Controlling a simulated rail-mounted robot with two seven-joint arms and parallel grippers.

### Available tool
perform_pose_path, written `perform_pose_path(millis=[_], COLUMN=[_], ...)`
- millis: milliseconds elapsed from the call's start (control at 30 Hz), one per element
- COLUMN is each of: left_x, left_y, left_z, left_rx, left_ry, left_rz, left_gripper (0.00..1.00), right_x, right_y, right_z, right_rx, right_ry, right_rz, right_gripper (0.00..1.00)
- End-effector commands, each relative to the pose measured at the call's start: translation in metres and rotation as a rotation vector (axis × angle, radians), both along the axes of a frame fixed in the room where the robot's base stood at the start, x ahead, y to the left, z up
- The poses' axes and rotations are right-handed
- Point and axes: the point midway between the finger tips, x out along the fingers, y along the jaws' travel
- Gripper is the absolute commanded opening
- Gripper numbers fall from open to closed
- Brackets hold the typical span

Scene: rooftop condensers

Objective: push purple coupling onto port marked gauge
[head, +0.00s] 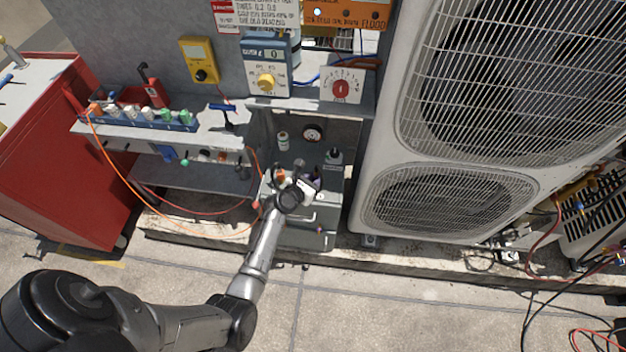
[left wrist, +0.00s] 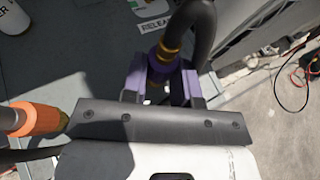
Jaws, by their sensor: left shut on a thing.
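My left gripper (head: 308,184) is down at the grey unit below the shelf in the head view, with the arm covering part of it. In the left wrist view the left gripper (left wrist: 161,92) is shut on the purple coupling (left wrist: 158,62), which has gold rings and a thick black hose curving up from it. The purple coupling is only a small dark patch in the head view. Whether it touches a port is hidden by the gripper. I cannot read any port marked gauge. My right gripper is not in view.
An orange coupling (left wrist: 36,119) is close on the left in the wrist view, also small in the head view (head: 281,175). A label with "RELEA" (left wrist: 157,23) lies beyond. A round dial (head: 312,132) is behind, and a large condenser (head: 378,190) stands right.

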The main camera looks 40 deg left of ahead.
Motion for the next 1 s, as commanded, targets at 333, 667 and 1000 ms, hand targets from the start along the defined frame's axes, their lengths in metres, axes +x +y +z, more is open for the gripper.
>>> perform_pose_path(millis=[333,667,1000], left_x=[0.0001,0.0002,0.0002], left_y=[0.0,0.0001,0.0001], left_z=[-0.0011,-0.0046,-0.0086], left_rx=[0.0,0.0,0.0], left_ry=[-0.001,-0.001,-0.001], left_rz=[0.0,0.0,0.0], left_gripper=[0.0,0.0,0.0], right_x=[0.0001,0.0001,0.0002], right_y=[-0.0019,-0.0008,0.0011], right_z=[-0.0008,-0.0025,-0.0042], right_rx=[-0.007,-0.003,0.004], right_ry=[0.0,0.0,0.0], right_rz=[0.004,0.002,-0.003], right_gripper=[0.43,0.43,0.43])
